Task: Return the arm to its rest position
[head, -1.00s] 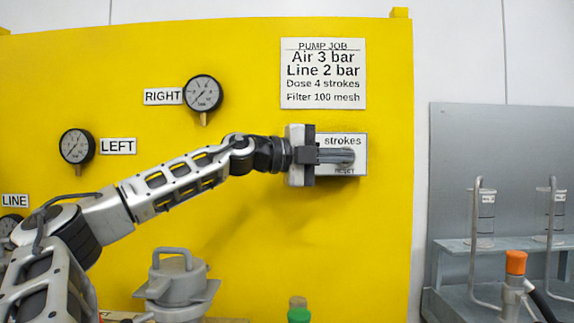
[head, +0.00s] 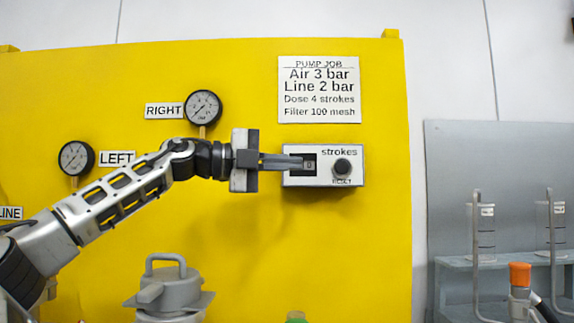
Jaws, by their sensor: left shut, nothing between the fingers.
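My left arm comes in from the left across the yellow panel (head: 330,240). My left gripper (head: 300,162) is shut and empty. Its fingertips overlap the left part of the strokes counter box (head: 323,179) in the head view; I cannot tell whether they touch it. My right gripper is not in view.
Round gauges labelled RIGHT (head: 202,107) and LEFT (head: 76,157) stand out from the panel near the arm. A grey lidded vessel (head: 168,290) is below the arm. At right, a grey rack (head: 455,280) holds clear cylinders, with an orange-capped fitting (head: 520,275) before it.

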